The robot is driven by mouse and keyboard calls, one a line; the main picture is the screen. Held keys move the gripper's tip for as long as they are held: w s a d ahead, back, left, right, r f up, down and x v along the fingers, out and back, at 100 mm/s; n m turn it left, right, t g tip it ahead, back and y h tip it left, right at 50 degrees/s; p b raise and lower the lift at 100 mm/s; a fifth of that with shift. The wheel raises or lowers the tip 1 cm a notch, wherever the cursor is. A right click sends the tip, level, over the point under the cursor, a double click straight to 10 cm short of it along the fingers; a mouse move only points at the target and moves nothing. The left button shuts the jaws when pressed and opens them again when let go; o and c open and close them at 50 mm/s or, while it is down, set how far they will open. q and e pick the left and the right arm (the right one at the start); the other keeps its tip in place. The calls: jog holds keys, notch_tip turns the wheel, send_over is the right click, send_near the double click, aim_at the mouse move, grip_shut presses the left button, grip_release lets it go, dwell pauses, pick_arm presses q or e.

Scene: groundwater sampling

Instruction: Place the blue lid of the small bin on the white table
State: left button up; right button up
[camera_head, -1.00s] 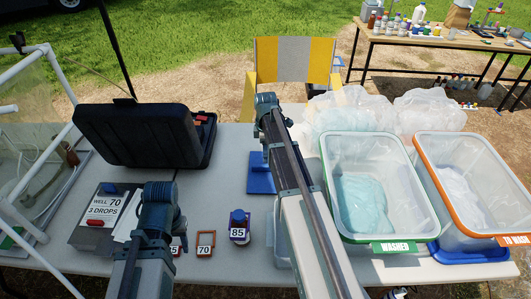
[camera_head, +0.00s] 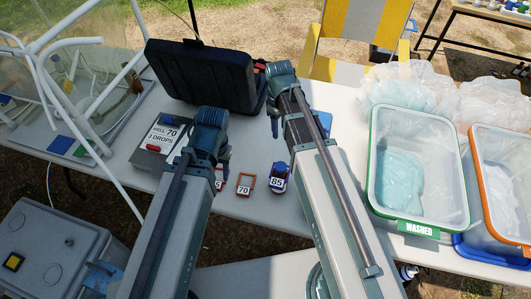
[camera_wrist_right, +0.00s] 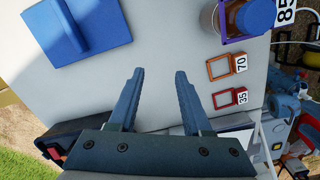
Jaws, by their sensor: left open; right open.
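The blue lid is a flat square plate with a raised handle bar. It lies on the white table (camera_head: 325,207) and shows in the right wrist view (camera_wrist_right: 95,38) at the upper left. In the head view only a blue edge of the lid (camera_head: 325,122) shows, beside my right arm. My right gripper (camera_wrist_right: 158,76) is open and empty above the table, with the lid off to one side of its fingers. My left gripper (camera_head: 224,155) is open above the table near the number cards. I cannot make out the small bin; my right arm may hide it.
A black case (camera_head: 200,72) stands at the back. A grey box marked WELL 70 (camera_head: 158,138), the 70 card (camera_head: 245,184) and a blue-topped 85 item (camera_head: 279,178) stand near my arms. The green-rimmed WASHED bin (camera_head: 418,228) and orange-rimmed bin (camera_head: 478,190) are right.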

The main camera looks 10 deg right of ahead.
jog(key=s+a+m, duration=0.4)
jog(key=s+a, duration=0.5)
jog(key=s, duration=0.4)
jog(key=shift+s+a+m+h, duration=0.25)
jog(key=shift+a+m+h, duration=0.05)
jog(key=shift+r, duration=0.15)
